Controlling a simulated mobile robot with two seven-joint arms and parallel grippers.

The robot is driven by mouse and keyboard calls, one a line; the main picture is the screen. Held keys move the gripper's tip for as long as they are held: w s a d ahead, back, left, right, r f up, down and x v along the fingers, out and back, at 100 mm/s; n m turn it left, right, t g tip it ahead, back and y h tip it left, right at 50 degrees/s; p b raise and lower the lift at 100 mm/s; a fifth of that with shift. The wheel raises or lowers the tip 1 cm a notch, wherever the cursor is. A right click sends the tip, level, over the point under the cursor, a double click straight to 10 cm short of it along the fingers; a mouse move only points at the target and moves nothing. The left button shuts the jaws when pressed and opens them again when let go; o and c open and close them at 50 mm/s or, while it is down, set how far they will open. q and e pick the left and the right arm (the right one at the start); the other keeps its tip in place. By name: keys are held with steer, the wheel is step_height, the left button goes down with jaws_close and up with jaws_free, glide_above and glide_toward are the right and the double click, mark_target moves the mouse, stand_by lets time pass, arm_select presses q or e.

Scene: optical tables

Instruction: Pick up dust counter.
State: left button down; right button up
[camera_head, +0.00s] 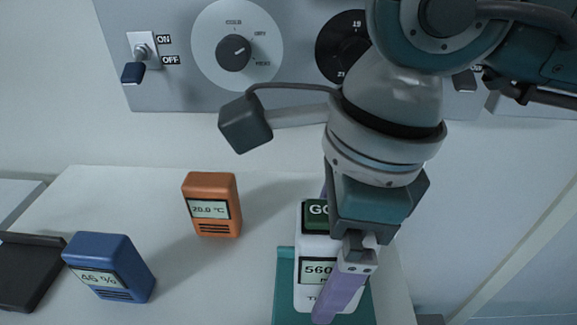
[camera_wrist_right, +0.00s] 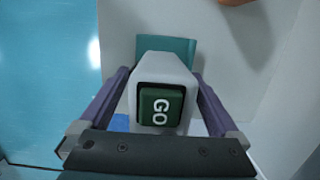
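The dust counter (camera_head: 316,271) appears to be the white device with a green GO button and a display starting with 560. It stands on a teal base (camera_head: 285,290) at the front middle of the white table, partly hidden by my right arm. My right gripper (camera_head: 337,250) reaches down over it. In the right wrist view, the white device (camera_wrist_right: 165,66) is between the two purple fingers (camera_wrist_right: 163,82). The fingers look open, with a gap on each side near their bases; contact at the tips is unclear. My left gripper is not in view.
An orange temperature meter (camera_head: 212,205) and a blue humidity meter (camera_head: 108,267) stand to the left. A black tray-like object (camera_head: 28,272) is at the far left. A grey panel (camera_head: 180,95) with switch and dials is behind.

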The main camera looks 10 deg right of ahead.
jaws_close()
stand_by(0.6)
steer(key=shift+r, duration=0.1)
